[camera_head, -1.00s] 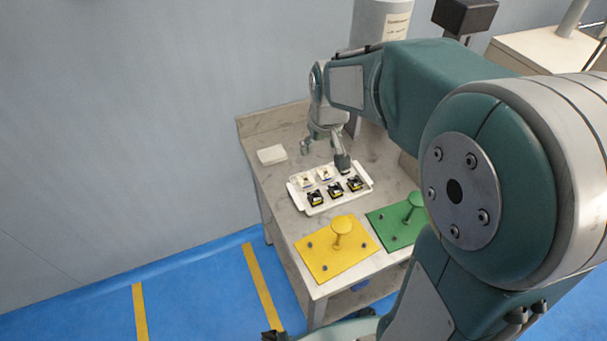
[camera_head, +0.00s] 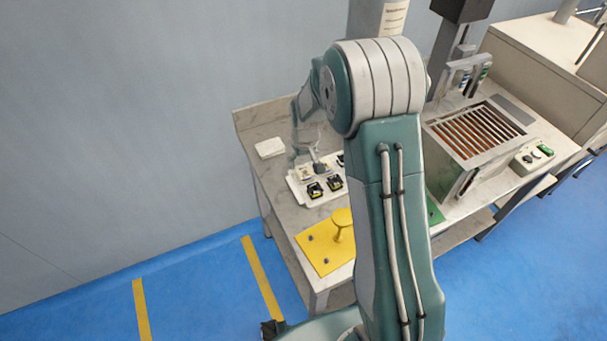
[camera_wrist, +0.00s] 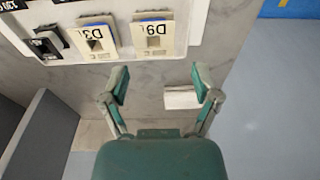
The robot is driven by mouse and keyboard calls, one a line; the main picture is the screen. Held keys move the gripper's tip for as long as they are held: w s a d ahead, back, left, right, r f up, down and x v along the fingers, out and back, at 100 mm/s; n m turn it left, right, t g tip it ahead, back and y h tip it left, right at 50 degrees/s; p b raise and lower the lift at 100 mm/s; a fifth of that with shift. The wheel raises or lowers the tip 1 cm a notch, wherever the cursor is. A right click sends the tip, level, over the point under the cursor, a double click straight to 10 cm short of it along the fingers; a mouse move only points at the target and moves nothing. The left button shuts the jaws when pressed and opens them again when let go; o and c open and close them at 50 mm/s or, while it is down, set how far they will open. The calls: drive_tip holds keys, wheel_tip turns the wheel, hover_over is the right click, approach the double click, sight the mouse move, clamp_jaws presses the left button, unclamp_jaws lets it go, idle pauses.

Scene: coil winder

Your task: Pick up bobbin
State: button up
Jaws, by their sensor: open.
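Several bobbins sit in a white tray (camera_wrist: 198,22) on the table.
A small white block (camera_head: 270,147) lies on the table left of the tray; it also shows by the right finger in the wrist view (camera_wrist: 182,98). A yellow plate with a knob (camera_head: 322,250) is in front of the tray. A slatted machine (camera_head: 478,130) stands to the right.

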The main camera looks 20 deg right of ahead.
sight(304, 174)
drive_tip(key=f, duration=0.4)
drive_tip(key=shift+d+f, duration=0.4)
drive_tip(key=shift+a+f, duration=0.1)
drive_tip(key=shift+f, duration=0.1)
drive_tip(key=c, duration=0.9)
drive_tip(key=shift+r, duration=0.1)
drive_tip(key=shift+r, duration=0.3)
wheel_tip(304, 174, up, 2)
drive_tip(key=shift+w+r, duration=0.1)
drive_tip(key=s+r, duration=0.1)
drive_tip(key=r, duration=0.1)
drive_tip(key=s+d+r, duration=0.1)
drive_tip(key=s+r, duration=0.1)
drive_tip(key=s+d+r, duration=0.1)
drive_tip(key=r, duration=0.1)
drive_tip(key=shift+s+d+r, duration=0.15)
drive_tip(key=shift+s+r, duration=0.05)
drive_tip(key=shift+s, duration=0.1)
drive_tip(key=s+d+r, duration=0.1)
drive_tip(key=s, duration=0.1)
drive_tip(key=s+d+r, duration=0.1)
drive_tip(key=s, duration=0.2)
drive_tip(key=s+d+r, duration=0.1)
drive_tip(key=s+d, duration=0.1)
drive_tip(key=s, duration=0.1)
drive_tip(key=shift+r, duration=0.35)
